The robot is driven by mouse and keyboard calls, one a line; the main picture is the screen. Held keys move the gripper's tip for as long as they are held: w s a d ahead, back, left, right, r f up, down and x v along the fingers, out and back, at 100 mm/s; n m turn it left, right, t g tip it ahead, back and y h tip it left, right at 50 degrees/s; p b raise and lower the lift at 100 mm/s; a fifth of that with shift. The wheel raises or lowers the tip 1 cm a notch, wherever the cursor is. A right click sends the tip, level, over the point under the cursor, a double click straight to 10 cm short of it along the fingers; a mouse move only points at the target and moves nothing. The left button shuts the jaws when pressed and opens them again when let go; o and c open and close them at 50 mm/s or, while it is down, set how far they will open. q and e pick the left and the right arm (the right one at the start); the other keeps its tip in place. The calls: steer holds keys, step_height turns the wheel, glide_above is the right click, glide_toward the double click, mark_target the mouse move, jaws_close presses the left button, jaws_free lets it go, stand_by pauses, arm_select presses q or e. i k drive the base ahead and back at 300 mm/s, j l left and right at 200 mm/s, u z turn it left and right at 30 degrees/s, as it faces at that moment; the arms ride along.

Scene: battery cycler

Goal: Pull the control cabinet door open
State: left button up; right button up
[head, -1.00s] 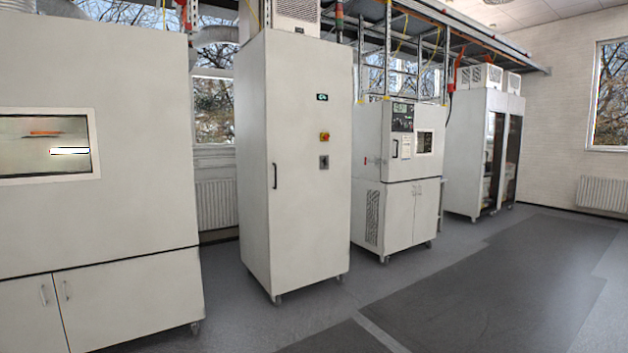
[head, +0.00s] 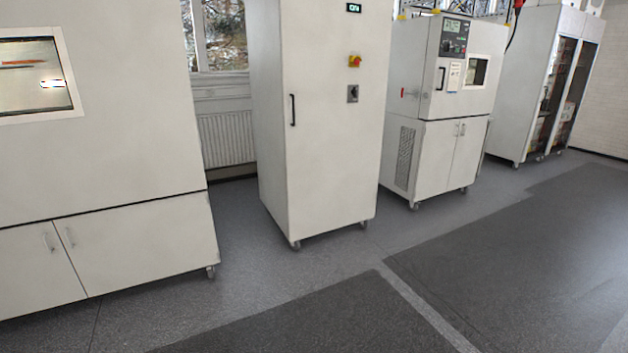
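The control cabinet (head: 335,150) is a tall white cabinet on casters in the middle of the head view. Its door looks shut. A black vertical handle (head: 292,110) sits on the door's left side. The cabinet's top is cut off by the picture edge. Neither of my grippers is in view.
A large white chamber (head: 100,150) with a window stands at the left. A smaller test chamber (head: 445,110) and a glass-doored cabinet (head: 540,85) stand to the right. A radiator (head: 226,138) is behind. The grey floor (head: 330,320) in front is clear.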

mark_target(332, 145)
steer(key=i+z, duration=0.3)
steer(key=i, duration=1.7)
